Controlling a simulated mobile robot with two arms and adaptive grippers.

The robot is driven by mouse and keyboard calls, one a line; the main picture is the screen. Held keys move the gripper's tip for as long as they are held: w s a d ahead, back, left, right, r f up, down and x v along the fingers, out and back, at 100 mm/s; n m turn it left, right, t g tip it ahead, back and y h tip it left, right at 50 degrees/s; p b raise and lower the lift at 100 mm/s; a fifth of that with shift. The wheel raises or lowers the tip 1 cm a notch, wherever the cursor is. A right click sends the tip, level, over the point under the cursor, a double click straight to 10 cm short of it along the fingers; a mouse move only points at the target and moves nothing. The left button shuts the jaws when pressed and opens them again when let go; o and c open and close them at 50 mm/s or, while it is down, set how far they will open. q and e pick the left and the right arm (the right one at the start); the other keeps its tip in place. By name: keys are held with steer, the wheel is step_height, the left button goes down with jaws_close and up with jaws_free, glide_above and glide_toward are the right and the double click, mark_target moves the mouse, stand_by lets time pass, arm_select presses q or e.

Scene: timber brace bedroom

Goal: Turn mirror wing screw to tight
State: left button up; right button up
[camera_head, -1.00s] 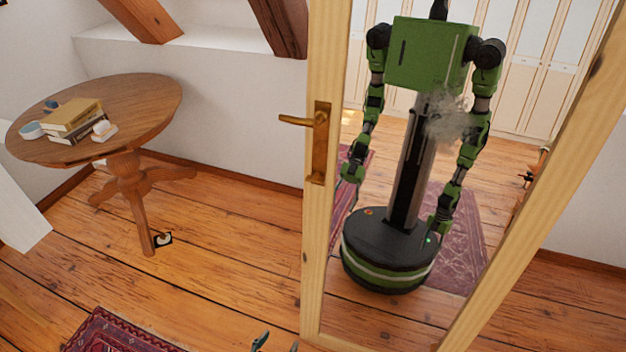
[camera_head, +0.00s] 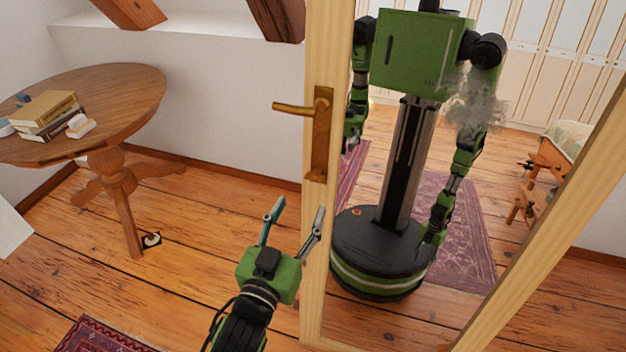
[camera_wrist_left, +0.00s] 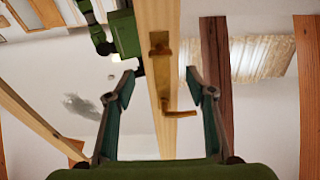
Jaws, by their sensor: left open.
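The tall mirror (camera_head: 412,165) has a pale wooden frame (camera_head: 318,250) and reflects my own body. A brass lever handle (camera_head: 296,107) on a long plate (camera_head: 320,135) sits on the frame's left post; it also shows in the left wrist view (camera_wrist_left: 178,113). I cannot make out a wing screw for certain in either view. My left gripper (camera_head: 296,208) is open and empty, below the handle and close to the left post. In the left wrist view its fingers (camera_wrist_left: 160,76) appear either side of the post. My right gripper does not show directly.
A round wooden table (camera_head: 130,95) with stacked books (camera_head: 45,112) stands at the left. A small black-and-white item (camera_head: 151,240) lies on the floor by its leg. A patterned rug (camera_head: 95,338) is at bottom left. Floor between table and mirror is clear.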

mark_target(316, 176)
arm_select(q)
steer(key=x, duration=0.9)
steer(key=shift+w+p, duration=0.35)
steer(key=shift+f, duration=0.1)
steer(key=c, duration=1.1)
